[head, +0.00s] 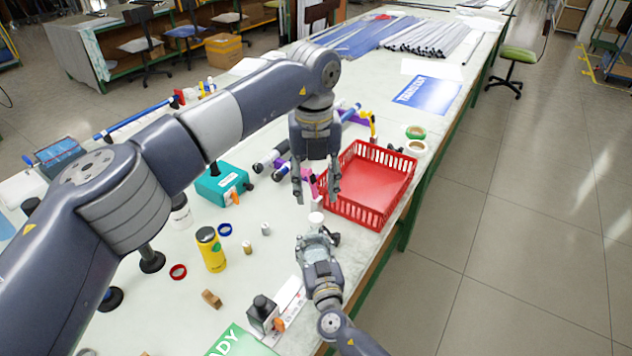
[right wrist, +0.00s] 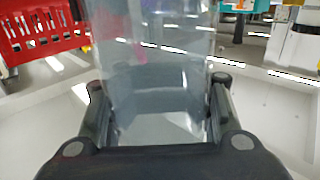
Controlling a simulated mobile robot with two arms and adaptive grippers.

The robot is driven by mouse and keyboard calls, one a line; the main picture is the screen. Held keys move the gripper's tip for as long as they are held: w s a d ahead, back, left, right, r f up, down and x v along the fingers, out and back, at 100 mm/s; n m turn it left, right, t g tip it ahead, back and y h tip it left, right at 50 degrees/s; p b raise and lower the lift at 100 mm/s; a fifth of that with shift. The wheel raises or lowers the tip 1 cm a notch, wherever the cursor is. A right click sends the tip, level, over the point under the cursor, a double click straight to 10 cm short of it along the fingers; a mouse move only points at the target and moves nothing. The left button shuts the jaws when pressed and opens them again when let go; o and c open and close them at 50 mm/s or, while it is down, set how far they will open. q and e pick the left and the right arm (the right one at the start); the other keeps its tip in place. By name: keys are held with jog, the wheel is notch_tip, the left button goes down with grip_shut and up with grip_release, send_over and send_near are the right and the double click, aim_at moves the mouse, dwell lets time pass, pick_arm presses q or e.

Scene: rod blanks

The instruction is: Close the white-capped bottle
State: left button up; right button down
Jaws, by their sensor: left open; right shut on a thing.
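The clear bottle (head: 316,243) stands within my right gripper (head: 320,252), near the table's front edge. A small white cap (head: 316,218) shows at the bottle's top; I cannot tell how tightly it sits. My right gripper is shut on the bottle. In the right wrist view the clear bottle body (right wrist: 155,70) fills the space between the fingers, and its top is out of frame. My left gripper (head: 318,198) points down just above the white cap, with its fingers apart and nothing between them.
A red basket (head: 376,147) stands close to the right of my left gripper. Tape rolls (head: 415,148) lie beyond the basket.

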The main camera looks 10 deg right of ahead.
aim_at(316, 216)
pick_arm(q)
jog(key=n, duration=0.8)
jog(key=shift+r, duration=0.15)
jog(key=n, duration=0.6)
jog(key=shift+s+r+n, duration=0.1)
jog(key=shift+r+n, duration=0.05)
jog(key=shift+n, duration=0.25)
jog(key=shift+f, duration=4.05)
jog(key=shift+c, duration=0.2)
grip_shut()
